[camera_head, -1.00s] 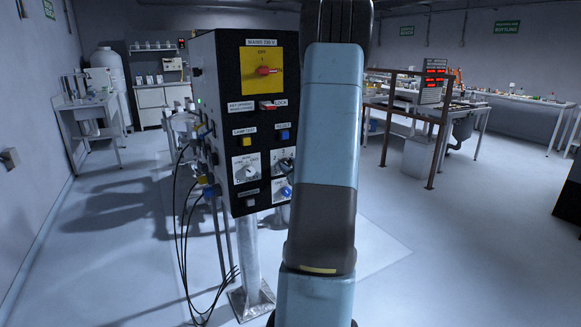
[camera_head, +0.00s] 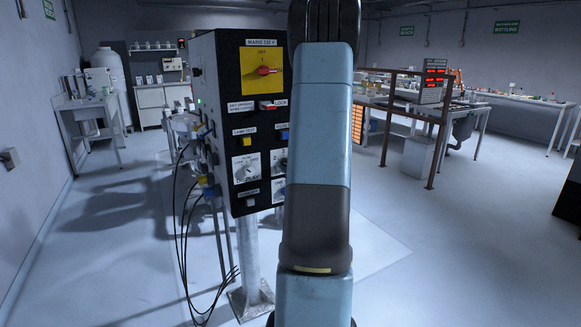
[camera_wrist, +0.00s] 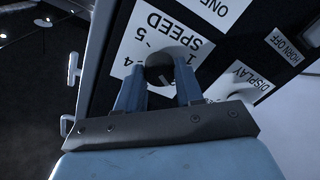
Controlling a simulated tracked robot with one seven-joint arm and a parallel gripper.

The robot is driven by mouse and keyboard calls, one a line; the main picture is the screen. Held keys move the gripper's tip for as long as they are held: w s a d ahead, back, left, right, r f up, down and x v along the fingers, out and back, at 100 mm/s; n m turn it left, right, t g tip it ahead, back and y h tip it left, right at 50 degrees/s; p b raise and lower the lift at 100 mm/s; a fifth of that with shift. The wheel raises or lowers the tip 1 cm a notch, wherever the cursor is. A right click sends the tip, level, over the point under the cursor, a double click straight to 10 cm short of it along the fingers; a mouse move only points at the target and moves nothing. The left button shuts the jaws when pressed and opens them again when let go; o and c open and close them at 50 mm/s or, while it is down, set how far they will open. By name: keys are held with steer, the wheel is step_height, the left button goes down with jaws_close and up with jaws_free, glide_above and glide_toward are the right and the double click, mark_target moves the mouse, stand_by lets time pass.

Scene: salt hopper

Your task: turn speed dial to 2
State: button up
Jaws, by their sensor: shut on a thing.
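The speed dial (camera_wrist: 160,66) is a dark round knob on a white plate (camera_wrist: 137,30) marked SPEED, with numbers such as 1, 4 and 5 around it. A pale mark shows on the knob, but I cannot tell which number it points to. My gripper (camera_wrist: 159,77) is shut on the knob, one blue finger on each side. The fingers hide part of the plate. In the head view the black control panel (camera_head: 214,110) shows, and my arm covers its right side, where the gripper is hidden.
On the panel, a red mains switch (camera_head: 265,71), a yellow lamp-test button (camera_head: 245,141) and a dial (camera_head: 247,168) show. Black cables (camera_head: 183,235) hang at the panel's left.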

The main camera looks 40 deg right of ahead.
steer(key=shift+f, duration=0.1)
steer(key=o, duration=1)
steer(key=shift+o, duration=0.2)
steer(key=v, duration=1.3)
steer(key=shift+s, duration=0.35)
